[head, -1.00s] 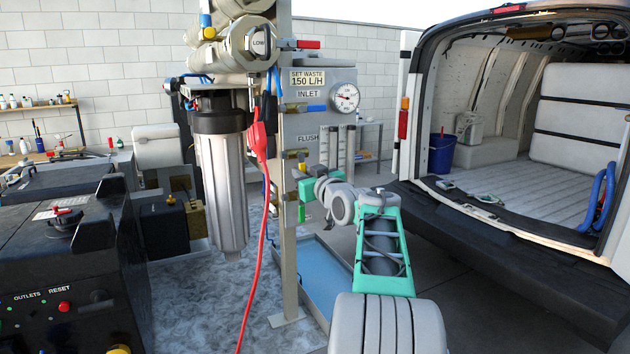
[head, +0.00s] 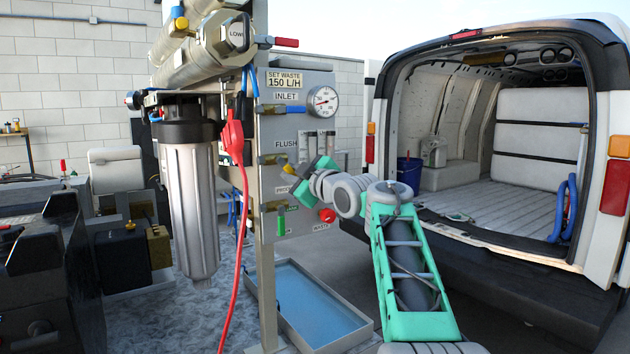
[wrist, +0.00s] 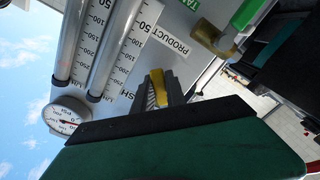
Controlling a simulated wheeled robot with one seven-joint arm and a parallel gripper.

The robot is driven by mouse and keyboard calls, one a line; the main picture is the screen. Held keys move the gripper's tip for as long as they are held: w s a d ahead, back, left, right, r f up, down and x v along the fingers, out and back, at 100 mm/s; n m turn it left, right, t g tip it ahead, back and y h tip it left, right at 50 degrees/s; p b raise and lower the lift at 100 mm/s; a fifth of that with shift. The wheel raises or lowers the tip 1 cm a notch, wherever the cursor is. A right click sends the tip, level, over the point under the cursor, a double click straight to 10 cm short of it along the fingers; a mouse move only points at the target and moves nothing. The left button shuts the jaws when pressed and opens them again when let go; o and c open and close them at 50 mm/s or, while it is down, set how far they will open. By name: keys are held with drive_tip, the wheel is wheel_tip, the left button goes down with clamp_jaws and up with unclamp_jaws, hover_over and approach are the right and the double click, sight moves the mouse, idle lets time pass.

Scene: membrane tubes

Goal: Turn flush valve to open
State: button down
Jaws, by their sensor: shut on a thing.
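The flush valve has a yellow handle (head: 285,169) on the grey panel (head: 330,92), beside the FLUSH label. In the wrist view the yellow handle (wrist: 158,88) stands between my two dark fingers. My gripper (head: 303,182) is at this valve and shut on the handle; its fingertips also show in the wrist view (wrist: 160,92). My green gripper body partly covers the valve and the panel behind it in the head view. The handle's exact angle is hard to tell.
A green-handled valve (head: 281,225) and a red knob (head: 327,215) sit lower on the panel. A blue tray (head: 310,298) lies below. The open van (head: 490,215) stands right.

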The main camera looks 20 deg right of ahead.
idle(0.3)
drive_tip(key=c, duration=1.4)
unclamp_jaws()
drive_tip(key=shift+o, duration=0.2)
drive_tip(key=s+d+b, duration=0.1)
drive_tip(key=s+b, duration=0.1)
drive_tip(key=s, duration=0.5)
drive_tip(key=shift+s+d+b, duration=0.2)
drive_tip(key=shift+s+b, duration=0.1)
